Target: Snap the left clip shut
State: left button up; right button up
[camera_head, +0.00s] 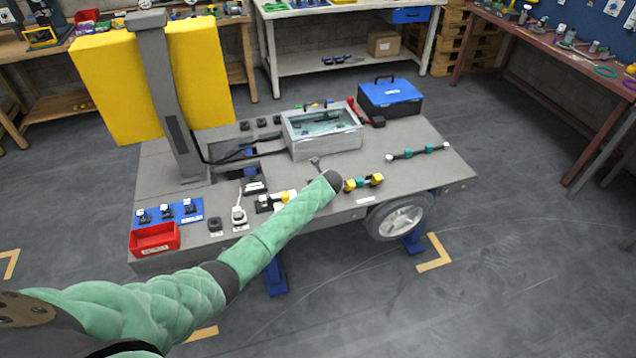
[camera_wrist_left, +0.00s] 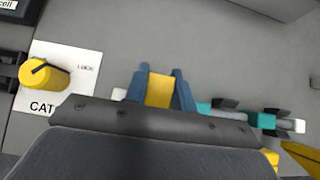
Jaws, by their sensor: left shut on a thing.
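My left arm reaches over the grey chassis (camera_head: 430,170), its gripper (camera_head: 334,180) at the chassis's near side. In the left wrist view, the blue-grey fingers (camera_wrist_left: 161,88) are shut on a yellow block (camera_wrist_left: 159,92), which looks like the left clip. In the head view, the left yellow clip (camera_head: 349,185) shows just beside the wrist, partly hidden by it. A second yellow clip (camera_head: 377,180) sits to its right, with teal between. I cannot tell whether the held clip is latched. My right gripper is not in view.
A white card with a yellow knob (camera_wrist_left: 45,74) lies left of the fingers. A clear-topped box (camera_head: 320,143) and blue toolbox (camera_head: 390,100) stand behind. A red bin (camera_head: 155,239) is at the left corner.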

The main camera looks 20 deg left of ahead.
pick_arm(q)
jog(key=shift+w+a+r, duration=0.1)
jog(key=o, duration=1)
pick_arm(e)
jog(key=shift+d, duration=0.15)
pick_arm(q)
jog(key=shift+s+d+r, duration=0.1)
jog(key=shift+s+d, duration=0.1)
jog(key=shift+s, duration=0.05)
jog(key=shift+s+d+r, duration=0.15)
jog(key=shift+s+r, duration=0.1)
jog(key=b+v, duration=0.1)
jog(key=v, duration=0.3)
jog(key=shift+s+r+b, duration=0.15)
jog(key=shift+r+b, duration=0.1)
jog(key=shift+b, duration=0.05)
jog(key=shift+v, duration=0.85)
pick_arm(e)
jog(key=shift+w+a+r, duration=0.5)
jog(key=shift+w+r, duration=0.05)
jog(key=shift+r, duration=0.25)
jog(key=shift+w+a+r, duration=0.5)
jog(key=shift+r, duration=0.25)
pick_arm(q)
jog(key=shift+d, duration=0.15)
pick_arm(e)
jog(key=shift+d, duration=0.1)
